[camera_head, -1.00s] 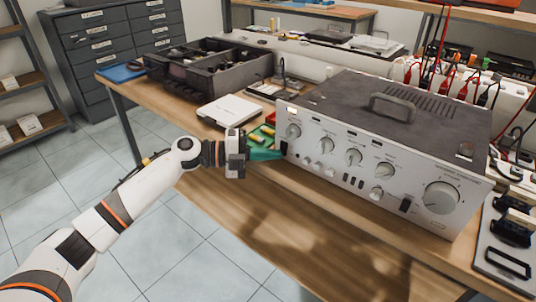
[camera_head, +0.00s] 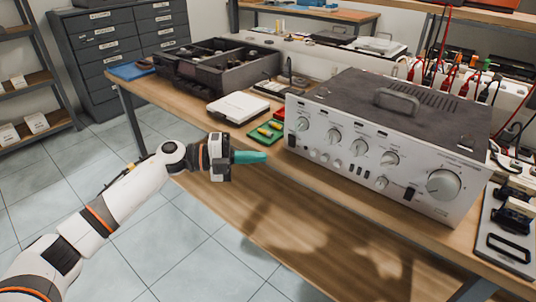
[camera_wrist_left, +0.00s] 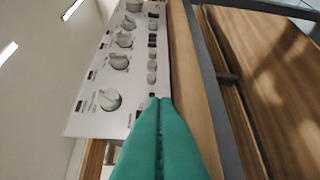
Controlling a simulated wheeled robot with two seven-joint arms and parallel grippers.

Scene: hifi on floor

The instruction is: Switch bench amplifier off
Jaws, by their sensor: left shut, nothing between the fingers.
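The bench amplifier (camera_head: 345,158) stands on the wooden bench, with a silver front panel, several round knobs and a dark top with a handle. My left gripper (camera_head: 266,157), with teal fingers, is shut and empty. It is left of the panel and apart from it in the head view. In the left wrist view the fingertips (camera_wrist_left: 160,99) overlap the panel's lower edge and partly hide the area beside them; the panel (camera_wrist_left: 125,60) appears turned sideways. My right gripper is not in view.
Red and black leads (camera_head: 440,70) hang at the right. The bench front (camera_head: 310,220) is clear.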

